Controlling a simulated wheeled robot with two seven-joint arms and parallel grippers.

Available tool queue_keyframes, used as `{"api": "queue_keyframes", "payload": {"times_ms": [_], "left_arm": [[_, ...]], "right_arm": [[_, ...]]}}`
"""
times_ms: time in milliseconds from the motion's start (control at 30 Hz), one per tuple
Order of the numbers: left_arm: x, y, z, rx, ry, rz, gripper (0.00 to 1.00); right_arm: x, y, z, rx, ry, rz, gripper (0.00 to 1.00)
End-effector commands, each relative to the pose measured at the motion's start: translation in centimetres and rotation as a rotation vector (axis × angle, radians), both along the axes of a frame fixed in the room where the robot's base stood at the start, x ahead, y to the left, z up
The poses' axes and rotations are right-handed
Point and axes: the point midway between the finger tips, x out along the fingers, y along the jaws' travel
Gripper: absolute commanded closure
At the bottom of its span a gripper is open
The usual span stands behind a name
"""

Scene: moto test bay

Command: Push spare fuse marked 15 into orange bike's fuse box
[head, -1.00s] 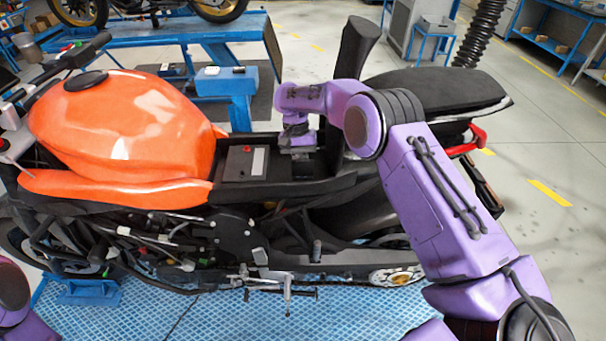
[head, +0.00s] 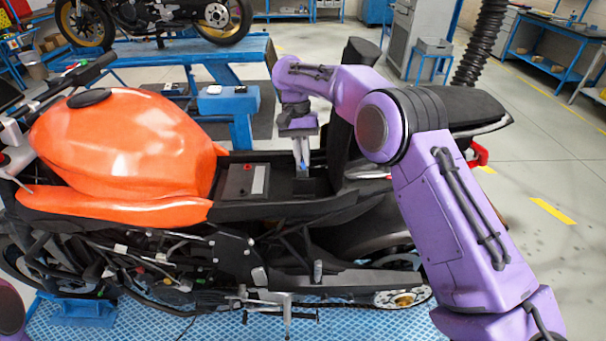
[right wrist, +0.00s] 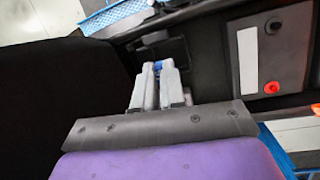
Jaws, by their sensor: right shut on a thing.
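The orange bike (head: 125,145) stands side-on with its tray under the seat open. My right gripper (head: 303,170) points down into this tray, right of the battery. It is shut on a small blue fuse, which shows between the fingertips in the right wrist view (right wrist: 158,66). The number on the fuse cannot be read. In the right wrist view a dark recessed part (right wrist: 176,50), perhaps the fuse box, lies just beyond the fingertips. I cannot tell whether the fuse touches it. My left gripper is out of view.
The black battery (head: 240,180) with a red terminal sits left of my right gripper. The tray's black walls are close around the fingers. The black tail seat (head: 450,100) lies to the right, behind my right arm. A blue bench (head: 220,65) stands behind the bike.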

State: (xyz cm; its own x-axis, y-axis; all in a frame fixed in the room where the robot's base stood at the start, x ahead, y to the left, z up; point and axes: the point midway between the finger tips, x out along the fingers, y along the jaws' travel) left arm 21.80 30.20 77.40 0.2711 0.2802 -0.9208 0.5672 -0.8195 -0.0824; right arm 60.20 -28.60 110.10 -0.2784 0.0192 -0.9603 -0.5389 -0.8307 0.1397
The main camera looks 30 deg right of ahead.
Motion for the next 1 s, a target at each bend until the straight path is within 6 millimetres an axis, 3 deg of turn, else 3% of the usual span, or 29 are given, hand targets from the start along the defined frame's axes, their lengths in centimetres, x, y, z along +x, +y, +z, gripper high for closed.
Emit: {"api": "queue_keyframes", "payload": {"times_ms": [200,400,833,933,1000], "left_arm": [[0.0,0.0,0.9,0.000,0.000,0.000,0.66],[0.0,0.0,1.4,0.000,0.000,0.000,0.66],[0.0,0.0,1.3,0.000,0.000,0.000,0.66],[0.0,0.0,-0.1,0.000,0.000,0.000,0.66],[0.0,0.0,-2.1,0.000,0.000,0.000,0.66]], "right_arm": [[0.0,0.0,5.0,0.001,-0.002,0.001,1.00],[0.0,0.0,7.1,-0.001,0.001,0.000,1.00],[0.0,0.0,7.2,0.000,0.000,0.001,1.00],[-0.4,1.1,5.9,0.002,0.002,0.028,1.00],[-1.1,2.7,4.0,0.009,0.001,0.076,1.00]]}}
